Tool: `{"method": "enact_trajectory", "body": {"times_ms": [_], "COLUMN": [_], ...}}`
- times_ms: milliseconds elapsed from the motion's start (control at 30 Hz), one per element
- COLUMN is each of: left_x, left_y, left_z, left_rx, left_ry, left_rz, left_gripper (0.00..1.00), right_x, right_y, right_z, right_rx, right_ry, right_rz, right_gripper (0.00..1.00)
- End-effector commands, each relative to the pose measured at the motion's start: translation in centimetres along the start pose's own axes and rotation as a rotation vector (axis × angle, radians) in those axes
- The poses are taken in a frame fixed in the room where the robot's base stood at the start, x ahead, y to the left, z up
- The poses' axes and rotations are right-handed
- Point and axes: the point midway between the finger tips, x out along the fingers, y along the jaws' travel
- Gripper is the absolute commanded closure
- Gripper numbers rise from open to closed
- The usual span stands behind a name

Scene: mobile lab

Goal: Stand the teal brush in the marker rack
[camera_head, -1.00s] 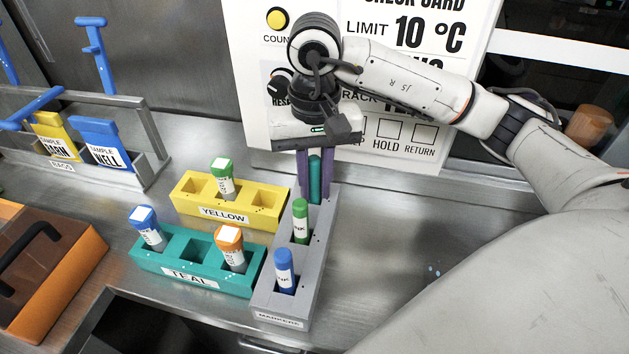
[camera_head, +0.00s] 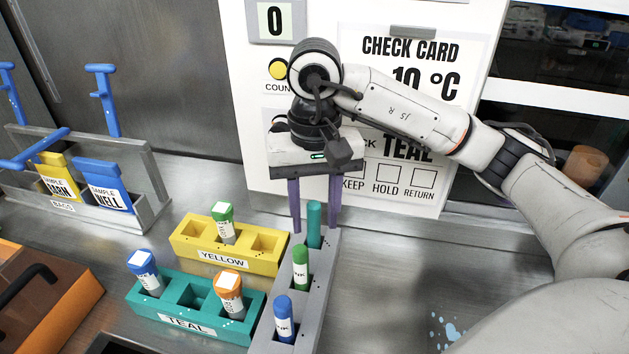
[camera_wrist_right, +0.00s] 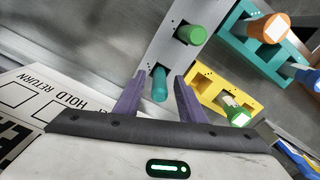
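The teal brush (camera_head: 314,224) stands upright at the far end of the grey marker rack (camera_head: 321,268), apparently in the end slot. Its lower end is hidden in the rack. A green marker (camera_head: 300,266) and a blue marker (camera_head: 284,318) stand in the nearer slots. My right gripper (camera_head: 314,228) is open above the brush, its purple fingers apart on either side. In the right wrist view the brush (camera_wrist_right: 159,84) shows beyond the open fingers, with a gap on each side. My left gripper is not in view.
A yellow rack (camera_head: 187,238) and a teal rack (camera_head: 247,327) with capped tubes stand left of the marker rack. A bag holder (camera_head: 150,172) is at the far left. A panel with a check card (camera_head: 408,50) rises behind.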

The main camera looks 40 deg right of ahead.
Motion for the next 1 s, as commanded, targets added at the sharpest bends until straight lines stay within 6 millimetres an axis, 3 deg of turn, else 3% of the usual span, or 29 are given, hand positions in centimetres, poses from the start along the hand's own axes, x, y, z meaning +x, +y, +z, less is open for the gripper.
{"method": "enact_trajectory", "body": {"times_ms": [33,200,400,1000], "left_x": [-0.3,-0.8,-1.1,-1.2], "left_y": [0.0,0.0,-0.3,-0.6], "left_z": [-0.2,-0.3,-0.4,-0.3], "left_rx": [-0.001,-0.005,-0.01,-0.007], "left_ry": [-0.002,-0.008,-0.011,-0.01], "left_rz": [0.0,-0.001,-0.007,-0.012], "left_gripper": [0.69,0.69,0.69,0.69], "right_x": [-1.6,-5.3,-8.1,-8.8], "right_y": [-0.1,0.0,0.0,0.0], "right_z": [-0.2,-0.1,-0.1,0.0], "right_rx": [0.001,0.0,0.001,0.0], "right_ry": [0.006,0.005,0.003,0.0], "right_rz": [-0.002,-0.001,-0.001,0.0], "right_gripper": [0.63,0.63,0.63,0.63]}}
